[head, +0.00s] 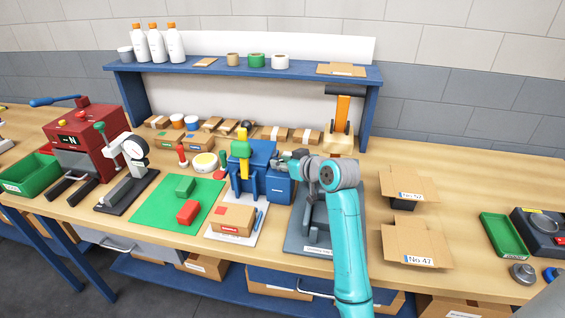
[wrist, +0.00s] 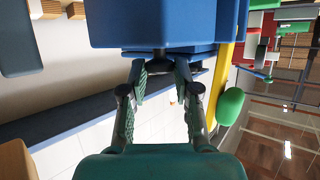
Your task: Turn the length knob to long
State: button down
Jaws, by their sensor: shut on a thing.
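The blank stacker (head: 243,184) is a blue machine with a yellow upright and a green part on top, standing at the middle of the bench. My gripper (head: 281,163) is at its right side, reaching in from the right. In the wrist view its blue body (wrist: 160,22) fills the top. There, a small dark knob (wrist: 160,64) sticks out of the blue face, between the fingertips of my gripper (wrist: 160,72). The fingers are shut on it from both sides. In the head view the knob is hidden by the gripper. No length marking is readable, so its setting cannot be told.
A green mat (head: 160,207) with blocks lies left of the stacker, and a cardboard box (head: 232,219) stands in front. A dark grey press (head: 312,222) stands close beside my arm. Open cartons (head: 408,183) are to the right. A blue shelf (head: 225,76) stands behind.

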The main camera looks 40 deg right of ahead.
jog(key=shift+a+m+g+h, duration=0.15)
jog(key=shift+m+h, duration=0.4)
jog(key=shift+h, duration=0.1)
jog(key=shift+a+m+g+h, duration=0.15)
jog(key=shift+m+h, duration=0.4)
jog(key=shift+h, duration=0.1)
jog(key=shift+w+a+m+g+h, duration=0.15)
jog(key=shift+m+g+h, duration=0.55)
jog(key=shift+m+h, duration=1.05)
jog(key=shift+h, duration=0.25)
jog(key=c, duration=0.9)
grip_release()
jog(key=v, duration=0.8)
